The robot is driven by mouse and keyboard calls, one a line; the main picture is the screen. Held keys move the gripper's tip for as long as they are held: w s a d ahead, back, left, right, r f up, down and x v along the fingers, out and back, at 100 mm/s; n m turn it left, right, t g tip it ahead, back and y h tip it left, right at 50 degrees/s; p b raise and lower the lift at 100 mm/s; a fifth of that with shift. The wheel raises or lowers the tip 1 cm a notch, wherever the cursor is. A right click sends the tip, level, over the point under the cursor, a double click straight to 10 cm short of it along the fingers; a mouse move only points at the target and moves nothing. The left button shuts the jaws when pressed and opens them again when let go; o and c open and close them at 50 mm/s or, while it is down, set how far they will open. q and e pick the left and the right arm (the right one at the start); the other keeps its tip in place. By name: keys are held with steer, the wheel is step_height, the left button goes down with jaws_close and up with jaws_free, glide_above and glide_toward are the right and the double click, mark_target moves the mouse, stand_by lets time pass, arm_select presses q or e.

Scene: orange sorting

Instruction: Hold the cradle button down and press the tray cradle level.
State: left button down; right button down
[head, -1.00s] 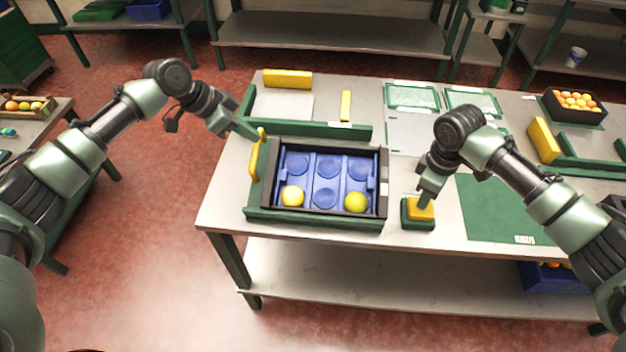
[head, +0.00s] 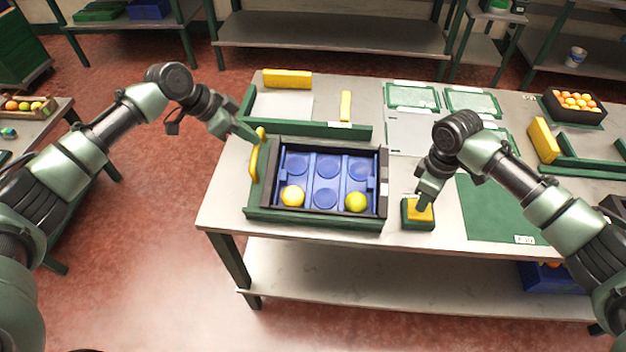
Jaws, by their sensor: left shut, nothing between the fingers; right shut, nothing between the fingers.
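The tray cradle (head: 318,218) is a dark frame with green edges on the table, holding a blue tray (head: 326,164) with round pockets. A yellow-orange ball (head: 293,196) and a yellow-green ball (head: 356,202) sit in its front corner pockets. A yellow handle (head: 254,160) stands on the cradle's left side. My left gripper (head: 255,138) is shut and empty, its tip at the handle's upper end; I cannot tell if they touch. The yellow cradle button (head: 423,213) sits on a green base right of the cradle. My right gripper (head: 420,206) is shut with its tip down on the button.
A green mat (head: 495,210) lies right of the button. Green-edged trays (head: 412,96) and a white panel lie behind. A black crate of oranges (head: 574,106) stands at the back right. A green rail (head: 310,128) runs behind the cradle.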

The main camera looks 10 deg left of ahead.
mark_target(253, 152)
arm_select(q)
steer(key=shift+s+f, duration=0.15)
steer(key=shift+f, duration=0.6)
arm_select(e)
steer(key=shift+s, duration=0.1)
arm_select(q)
steer(key=shift+s+f, duration=0.15)
steer(key=shift+f, duration=0.75)
arm_select(e)
steer(key=shift+f, duration=0.1)
arm_select(q)
steer(key=shift+s+f, duration=0.1)
steer(key=shift+f, duration=0.9)
steer(key=shift+r, duration=4.25)
arm_select(e)
step_height(253, 152, up, 8)
